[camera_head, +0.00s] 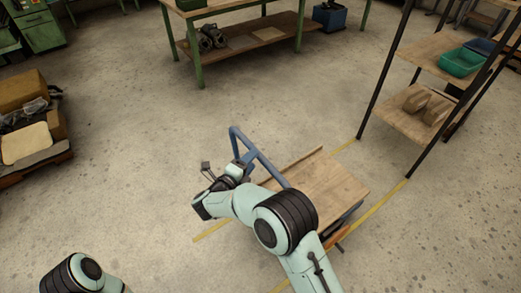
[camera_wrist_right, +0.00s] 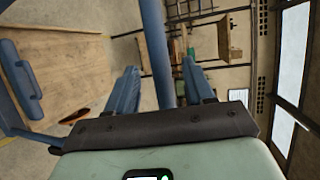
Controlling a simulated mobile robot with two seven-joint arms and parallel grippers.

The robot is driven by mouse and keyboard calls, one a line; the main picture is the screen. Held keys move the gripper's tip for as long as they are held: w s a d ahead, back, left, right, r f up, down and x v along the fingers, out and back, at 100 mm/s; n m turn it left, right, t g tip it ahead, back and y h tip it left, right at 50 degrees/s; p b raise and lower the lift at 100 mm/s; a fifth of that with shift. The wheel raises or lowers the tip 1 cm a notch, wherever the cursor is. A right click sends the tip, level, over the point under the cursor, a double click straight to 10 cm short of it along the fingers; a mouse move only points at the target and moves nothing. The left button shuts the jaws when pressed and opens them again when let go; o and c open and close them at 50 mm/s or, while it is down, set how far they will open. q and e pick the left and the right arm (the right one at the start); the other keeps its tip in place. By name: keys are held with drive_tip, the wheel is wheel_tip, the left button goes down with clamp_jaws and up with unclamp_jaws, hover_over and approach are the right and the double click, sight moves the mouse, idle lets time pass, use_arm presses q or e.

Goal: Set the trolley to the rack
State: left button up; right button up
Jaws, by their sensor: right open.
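The trolley has a wooden deck (camera_head: 338,188) and a blue tubular push handle (camera_head: 268,166). It stands on the floor between two yellow lines, a short way from the rack. The rack (camera_head: 402,119), with dark posts and wooden shelves, stands at the upper right. My right gripper (camera_head: 246,162) is at the handle's left side. In the right wrist view its two blue fingers (camera_wrist_right: 160,84) are open, with the handle bar (camera_wrist_right: 156,50) running between them. The deck (camera_wrist_right: 62,70) lies left of them. My right arm hides part of the trolley. My left gripper is out of view.
The yellow lines (camera_head: 383,204) run from the trolley toward the rack. The rack holds a green bin (camera_head: 461,62) and brown pieces (camera_head: 427,106). A green-legged workbench (camera_head: 247,37) stands at the back; a loaded pallet (camera_head: 30,146) is at left. Floor between is clear.

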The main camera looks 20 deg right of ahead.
drive_tip(key=x, duration=0.7)
drive_tip(key=shift+p, duration=0.45)
drive_tip(key=shift+w+f, duration=0.1)
clamp_jaws()
drive_tip(key=shift+d, duration=0.15)
